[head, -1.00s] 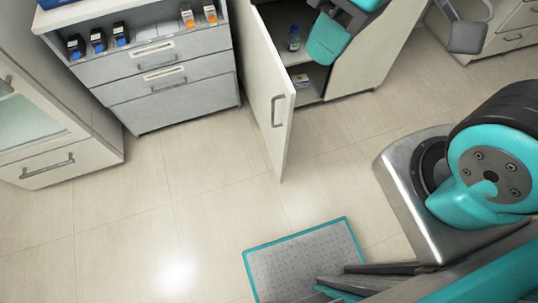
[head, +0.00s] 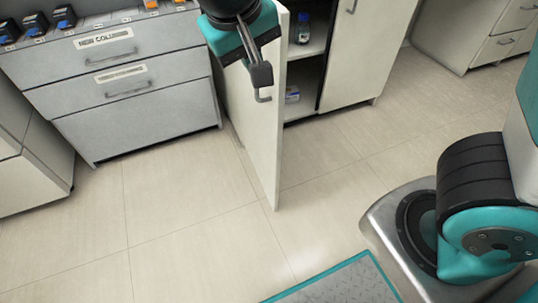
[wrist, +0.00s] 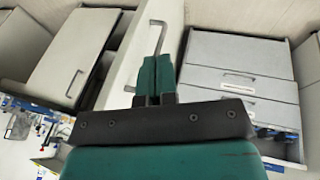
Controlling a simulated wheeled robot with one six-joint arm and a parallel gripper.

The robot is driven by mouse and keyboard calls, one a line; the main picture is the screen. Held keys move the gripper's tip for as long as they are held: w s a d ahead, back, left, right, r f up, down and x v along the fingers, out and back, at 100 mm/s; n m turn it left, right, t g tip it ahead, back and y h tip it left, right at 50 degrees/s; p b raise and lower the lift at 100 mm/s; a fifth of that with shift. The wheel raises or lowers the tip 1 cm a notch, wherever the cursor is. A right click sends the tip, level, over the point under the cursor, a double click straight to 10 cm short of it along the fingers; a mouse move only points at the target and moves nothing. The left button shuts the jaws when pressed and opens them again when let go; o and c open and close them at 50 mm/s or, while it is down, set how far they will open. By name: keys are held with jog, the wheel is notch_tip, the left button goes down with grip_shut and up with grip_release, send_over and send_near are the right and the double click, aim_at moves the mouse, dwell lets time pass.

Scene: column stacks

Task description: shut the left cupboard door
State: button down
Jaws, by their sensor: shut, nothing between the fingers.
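The left cupboard door (head: 262,140) is a pale panel standing wide open, its free edge toward me. Its grey bar handle (head: 264,98) is partly covered by my gripper (head: 261,76). My gripper is shut and empty, close to the handle; whether it touches cannot be told. In the wrist view, the shut fingers (wrist: 155,72) point at the door (wrist: 138,50), with the handle (wrist: 159,38) just beyond the tips. The cupboard's open side shows a shelf (head: 312,48) with a small blue bottle (head: 303,30) and a small box (head: 292,95).
The right cupboard door (head: 362,55) is shut. A grey drawer unit (head: 140,120) stands left of the open door, with blue-black items on top. Another drawer cabinet (head: 470,40) is at the upper right. The tiled floor (head: 200,230) in front is clear.

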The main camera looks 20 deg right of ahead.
jog(key=w+a+f+m+t+h+b, duration=0.1)
jog(key=w+a+f+m+h+b, duration=0.15)
jog(key=f+b, duration=1.15)
jog(key=b, duration=0.7)
send_near(275, 129)
jog(key=shift+x, duration=2.8)
jog(key=shift+f+p, duration=0.1)
jog(key=shift+p, duration=0.2)
